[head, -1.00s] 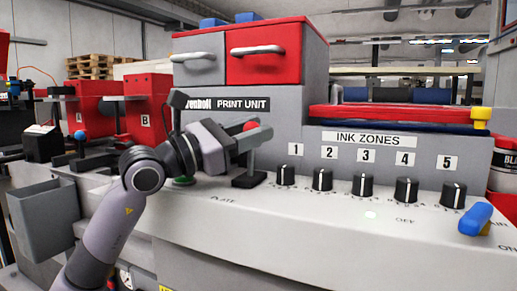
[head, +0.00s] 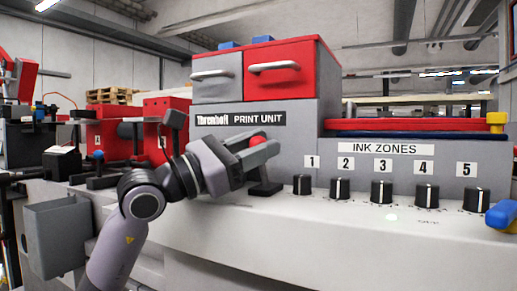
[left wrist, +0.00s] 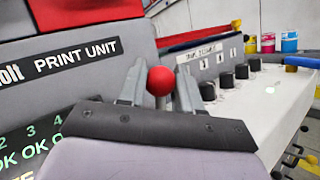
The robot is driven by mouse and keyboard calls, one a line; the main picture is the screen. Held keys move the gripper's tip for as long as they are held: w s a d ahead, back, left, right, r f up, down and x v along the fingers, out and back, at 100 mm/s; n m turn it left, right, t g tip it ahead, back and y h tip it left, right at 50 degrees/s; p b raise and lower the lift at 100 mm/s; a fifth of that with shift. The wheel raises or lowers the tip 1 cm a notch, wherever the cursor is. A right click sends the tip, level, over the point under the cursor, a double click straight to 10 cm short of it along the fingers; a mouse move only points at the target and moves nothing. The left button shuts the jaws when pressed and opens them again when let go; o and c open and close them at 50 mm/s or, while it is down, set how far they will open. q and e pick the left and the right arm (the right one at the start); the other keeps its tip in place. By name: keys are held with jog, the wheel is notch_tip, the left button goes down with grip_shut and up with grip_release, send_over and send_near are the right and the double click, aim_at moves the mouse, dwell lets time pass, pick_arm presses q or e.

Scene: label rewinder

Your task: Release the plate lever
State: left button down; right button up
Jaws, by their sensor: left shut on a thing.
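The plate lever has a red ball knob (head: 258,141) on a dark stem, with a black base (head: 264,188) on the pale machine ledge below the PRINT UNIT label. My left gripper (head: 256,153) reaches in from the left and is shut on the lever just at the knob. In the left wrist view the red knob (left wrist: 160,81) sits between the two grey fingers (left wrist: 160,92). The fingers hide most of the stem, and its lean is hard to tell. My right gripper is in neither view.
Several black ink zone knobs (head: 381,191) stand in a row right of the lever. A blue handle (head: 501,216) is at the far right. The print unit face (head: 240,150) rises close behind my gripper. The ledge front (head: 330,225) is clear.

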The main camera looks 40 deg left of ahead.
pick_arm(q)
jog(key=shift+d+f, duration=0.15)
jog(key=shift+f, duration=0.05)
jog(key=c, duration=0.8)
grip_release()
jog(key=shift+r, duration=0.1)
jog(key=shift+s, duration=0.1)
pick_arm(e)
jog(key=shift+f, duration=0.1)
pick_arm(q)
jog(key=shift+s, duration=0.15)
jog(key=b+v, duration=0.2)
jog(key=v, duration=0.3)
jog(key=shift+v, duration=0.8)
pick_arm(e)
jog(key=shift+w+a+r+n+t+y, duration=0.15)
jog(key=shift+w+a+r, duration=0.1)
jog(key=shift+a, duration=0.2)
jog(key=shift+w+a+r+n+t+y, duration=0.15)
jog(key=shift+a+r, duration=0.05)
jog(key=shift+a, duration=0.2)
